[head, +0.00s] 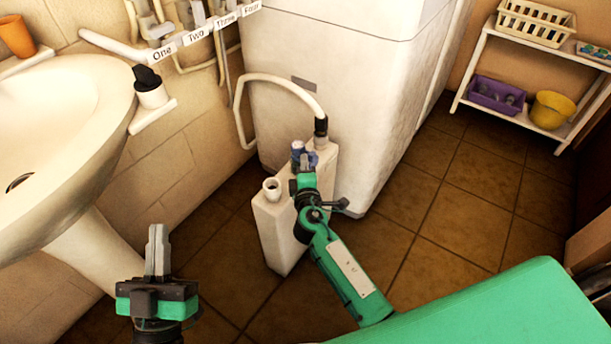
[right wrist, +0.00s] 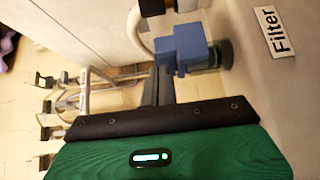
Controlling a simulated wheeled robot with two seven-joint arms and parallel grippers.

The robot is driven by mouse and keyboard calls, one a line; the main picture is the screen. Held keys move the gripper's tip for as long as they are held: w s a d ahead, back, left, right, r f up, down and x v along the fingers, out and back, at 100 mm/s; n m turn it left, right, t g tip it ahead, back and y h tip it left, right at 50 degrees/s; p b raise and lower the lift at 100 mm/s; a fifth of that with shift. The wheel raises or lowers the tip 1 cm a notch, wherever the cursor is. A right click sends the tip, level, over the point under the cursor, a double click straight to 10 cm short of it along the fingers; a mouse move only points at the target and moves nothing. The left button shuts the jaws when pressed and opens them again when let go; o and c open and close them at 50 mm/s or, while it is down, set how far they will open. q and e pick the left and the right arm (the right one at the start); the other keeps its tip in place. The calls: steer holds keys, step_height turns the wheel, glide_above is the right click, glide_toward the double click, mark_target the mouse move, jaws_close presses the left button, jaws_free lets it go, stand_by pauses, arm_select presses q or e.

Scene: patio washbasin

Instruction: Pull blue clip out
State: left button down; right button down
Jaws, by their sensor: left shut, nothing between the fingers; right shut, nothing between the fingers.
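The blue clip (head: 298,148) sits at the top of the white filter box (head: 272,228), beside the black hose end. In the right wrist view the blue clip (right wrist: 183,48) is blocky and joined to a dark greenish round fitting on the box. My right gripper (head: 301,164) is at the clip; its shut grey fingers (right wrist: 160,80) lie right beside the clip's left side in the wrist view, with nothing between them. I cannot tell whether they touch it. My left gripper (head: 158,240) is shut and empty, pointing up below the washbasin.
A white hose (head: 285,83) with a black connector (head: 320,128) joins the box near the clip. A large white cabinet (head: 340,80) stands behind. The washbasin (head: 75,120) is at left. Tiled floor is open at right, before a shelf (head: 535,115).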

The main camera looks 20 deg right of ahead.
mark_target(315, 154)
steer(key=shift+x, duration=0.8)
arm_select(q)
steer(key=shift+a+r, duration=0.2)
steer(key=shift+r, duration=0.45)
arm_select(e)
steer(key=shift+w, duration=0.15)
arm_select(q)
steer(key=shift+t, duration=0.3)
